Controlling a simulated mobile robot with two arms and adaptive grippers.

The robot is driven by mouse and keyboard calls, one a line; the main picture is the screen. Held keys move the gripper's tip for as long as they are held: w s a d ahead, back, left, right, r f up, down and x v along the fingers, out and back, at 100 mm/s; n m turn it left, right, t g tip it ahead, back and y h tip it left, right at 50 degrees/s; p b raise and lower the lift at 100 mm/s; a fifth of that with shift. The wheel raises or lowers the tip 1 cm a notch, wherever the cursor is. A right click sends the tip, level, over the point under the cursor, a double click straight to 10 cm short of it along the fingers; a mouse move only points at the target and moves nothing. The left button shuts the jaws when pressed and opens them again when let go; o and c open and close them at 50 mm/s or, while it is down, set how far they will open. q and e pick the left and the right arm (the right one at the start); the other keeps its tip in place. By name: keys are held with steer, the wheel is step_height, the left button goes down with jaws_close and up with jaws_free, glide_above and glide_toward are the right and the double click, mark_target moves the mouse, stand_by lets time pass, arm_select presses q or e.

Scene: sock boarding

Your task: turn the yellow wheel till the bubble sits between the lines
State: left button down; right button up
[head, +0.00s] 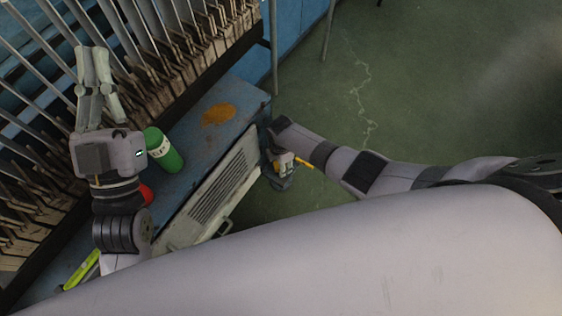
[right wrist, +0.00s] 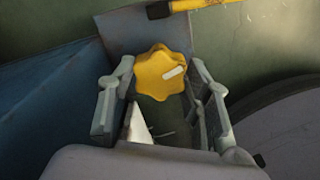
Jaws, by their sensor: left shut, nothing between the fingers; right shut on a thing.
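The yellow wheel (right wrist: 162,75), a lobed knob with a pale mark, shows in the middle of the right wrist view. My right gripper (right wrist: 161,66) has one finger on each side of it and is shut on it. In the head view my right gripper (head: 282,166) is beyond the right end of the blue bench, and the wheel is small there. A yellow bar with a black part (right wrist: 195,5) crosses the top of the right wrist view. I cannot make out the bubble or lines. My left gripper (head: 94,52) is shut and empty, raised at the left.
The blue bench (head: 190,139) carries a green bottle (head: 163,152), a red object (head: 146,194) and an orange patch (head: 218,114). A grey louvred panel (head: 215,190) lies along its front. A rack of metal bars (head: 150,40) stands behind. Green floor (head: 430,80) at the right is clear.

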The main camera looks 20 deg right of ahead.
stand_by(0.5)
steer(key=o, duration=1.2)
steer(key=shift+c, duration=0.2)
step_height(320, 180, up, 12)
stand_by(0.3)
